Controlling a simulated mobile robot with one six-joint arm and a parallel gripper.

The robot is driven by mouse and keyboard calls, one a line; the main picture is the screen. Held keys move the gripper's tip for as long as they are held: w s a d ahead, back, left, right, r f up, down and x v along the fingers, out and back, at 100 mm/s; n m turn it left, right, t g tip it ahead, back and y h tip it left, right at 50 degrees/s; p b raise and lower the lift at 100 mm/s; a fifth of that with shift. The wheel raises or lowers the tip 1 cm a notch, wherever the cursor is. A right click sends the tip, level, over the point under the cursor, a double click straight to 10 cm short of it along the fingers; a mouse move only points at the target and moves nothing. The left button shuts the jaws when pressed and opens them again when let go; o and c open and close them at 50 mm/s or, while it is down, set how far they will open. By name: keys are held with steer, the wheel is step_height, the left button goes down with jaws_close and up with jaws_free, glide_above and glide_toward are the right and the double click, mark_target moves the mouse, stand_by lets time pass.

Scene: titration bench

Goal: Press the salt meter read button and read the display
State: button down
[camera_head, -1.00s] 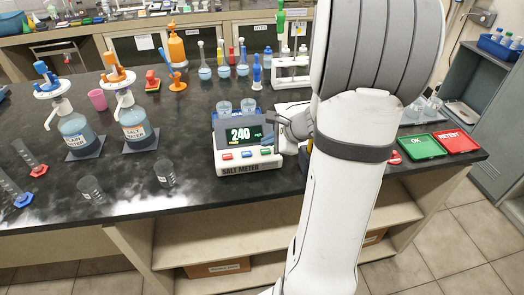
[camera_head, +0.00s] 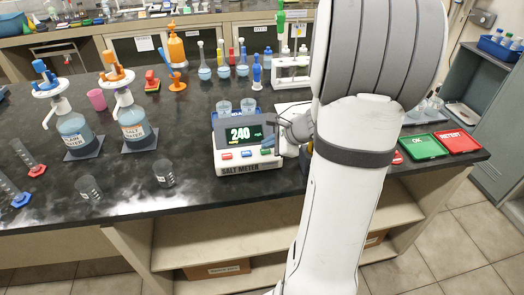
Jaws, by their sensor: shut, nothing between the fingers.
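The salt meter (camera_head: 246,169) stands at the bench's front edge, labelled SALT METER. Its lit display (camera_head: 240,134) reads 240 in large pale digits, with small yellow text below that is too small to read surely. Small coloured buttons lie in a row under the display, with a red button (camera_head: 227,156) at the left. Two small clear cups (camera_head: 247,105) sit at the back of the meter. My gripper (camera_head: 279,146) is shut and empty at the right end of the meter, close to the right end of the button row. Whether it touches a button I cannot tell.
My arm hides the bench right of the meter. Salt water (camera_head: 136,128) and plain water (camera_head: 77,134) pump bottles stand to the left, with empty beakers (camera_head: 165,174) nearer. Green OK (camera_head: 422,147) and red RETEST (camera_head: 457,141) trays lie right. Flasks and racks stand behind.

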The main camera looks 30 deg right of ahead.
mark_target(269, 152)
steer(key=shift+f+b, duration=0.45)
steer(key=shift+b, duration=0.05)
stand_by(0.4)
steer(key=shift+r, duration=0.1)
steer(key=shift+r+p, duration=0.65)
steer(key=shift+r, duration=0.1)
step_height(269, 152, up, 5)
steer(key=p, duration=0.4)
stand_by(0.9)
